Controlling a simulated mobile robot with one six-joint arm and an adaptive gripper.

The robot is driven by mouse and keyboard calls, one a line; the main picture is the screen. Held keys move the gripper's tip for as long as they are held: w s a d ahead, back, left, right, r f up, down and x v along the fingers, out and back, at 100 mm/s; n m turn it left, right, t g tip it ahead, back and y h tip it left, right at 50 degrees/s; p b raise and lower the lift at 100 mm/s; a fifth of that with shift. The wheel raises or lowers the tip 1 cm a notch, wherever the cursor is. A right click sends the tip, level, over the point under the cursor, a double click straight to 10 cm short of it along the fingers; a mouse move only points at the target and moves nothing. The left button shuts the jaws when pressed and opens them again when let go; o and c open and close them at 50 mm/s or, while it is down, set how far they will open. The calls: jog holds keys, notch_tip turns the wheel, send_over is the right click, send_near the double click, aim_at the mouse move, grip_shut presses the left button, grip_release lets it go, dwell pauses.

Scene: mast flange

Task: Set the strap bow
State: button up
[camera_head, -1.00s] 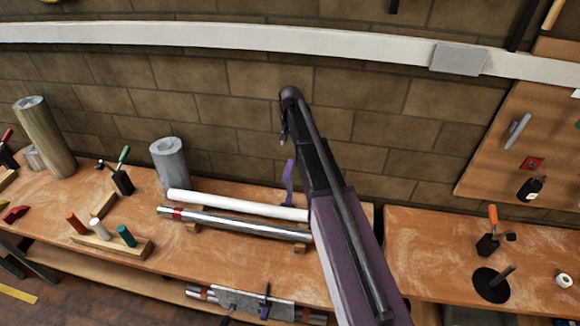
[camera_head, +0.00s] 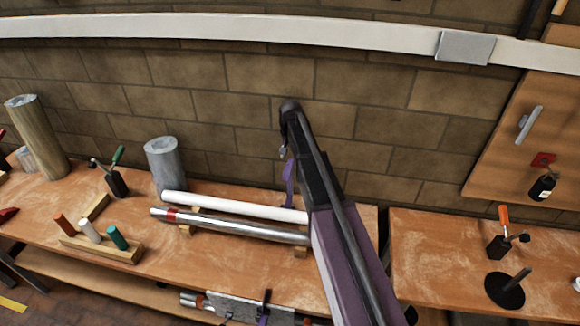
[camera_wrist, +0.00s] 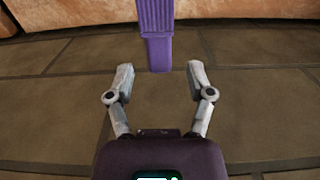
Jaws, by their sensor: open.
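The strap bow looks like a purple ribbed strip (camera_head: 288,183) standing upright behind the pipes at the bench's back edge. In the wrist view the strap (camera_wrist: 156,30) comes down from the top edge, and its narrower plain end lies between my fingertips, with a gap on each side. My gripper (camera_wrist: 159,74) is open, with both fingers spread and nothing held. In the head view my gripper (camera_head: 284,150) is just above the strap's upper end; my arm hides part of the area to the right.
A white pipe (camera_head: 230,206) and a metal pipe (camera_head: 235,226) lie on the wooden bench (camera_head: 200,262). A grey cylinder (camera_head: 164,165) stands left of them. The brick wall (camera_head: 215,105) is close behind. A second bench (camera_head: 435,270) is on the right.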

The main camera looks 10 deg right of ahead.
aim_at(291, 177)
jog(key=shift+f+b, duration=1.15)
jog(key=shift+f, duration=0.3)
grip_shut()
